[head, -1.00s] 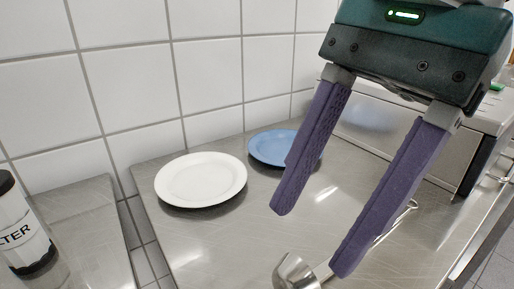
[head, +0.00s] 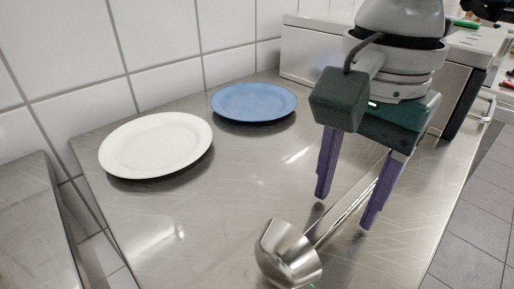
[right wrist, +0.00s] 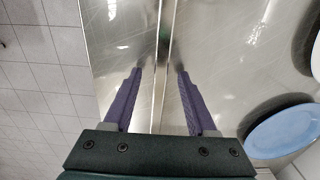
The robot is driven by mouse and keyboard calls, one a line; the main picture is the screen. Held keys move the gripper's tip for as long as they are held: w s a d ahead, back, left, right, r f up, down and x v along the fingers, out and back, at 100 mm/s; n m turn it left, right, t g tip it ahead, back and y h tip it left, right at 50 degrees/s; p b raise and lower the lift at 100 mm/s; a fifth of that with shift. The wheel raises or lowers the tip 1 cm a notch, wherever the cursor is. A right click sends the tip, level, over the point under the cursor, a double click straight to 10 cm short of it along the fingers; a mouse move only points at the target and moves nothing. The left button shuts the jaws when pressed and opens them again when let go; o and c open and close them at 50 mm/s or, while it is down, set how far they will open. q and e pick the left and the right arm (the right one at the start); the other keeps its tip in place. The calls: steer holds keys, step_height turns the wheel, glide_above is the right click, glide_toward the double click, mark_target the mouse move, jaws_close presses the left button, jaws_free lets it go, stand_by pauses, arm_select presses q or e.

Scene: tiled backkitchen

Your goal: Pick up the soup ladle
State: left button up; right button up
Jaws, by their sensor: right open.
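The soup ladle is a shiny metal ladle (head: 289,254) lying on the steel counter, its round bowl toward the bottom of the head view. Its long handle runs up and to the right, toward my right gripper. My right gripper (head: 343,211) is open and empty, pointing down with its two purple fingers on either side of the handle. In the right wrist view the ladle's handle (right wrist: 165,55) runs lengthwise between the spread fingertips (right wrist: 160,70), touching neither as far as I can see. My left gripper is out of view.
A white plate (head: 157,146) and a blue plate (head: 253,102) stand on the counter (head: 190,215) near the tiled wall, left of my gripper. A steel-fronted appliance (head: 310,52) stands at the back right. The counter between plates and ladle is clear.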

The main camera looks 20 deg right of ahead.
steer(key=shift+f, duration=0.3)
jaws_close()
stand_by(0.5)
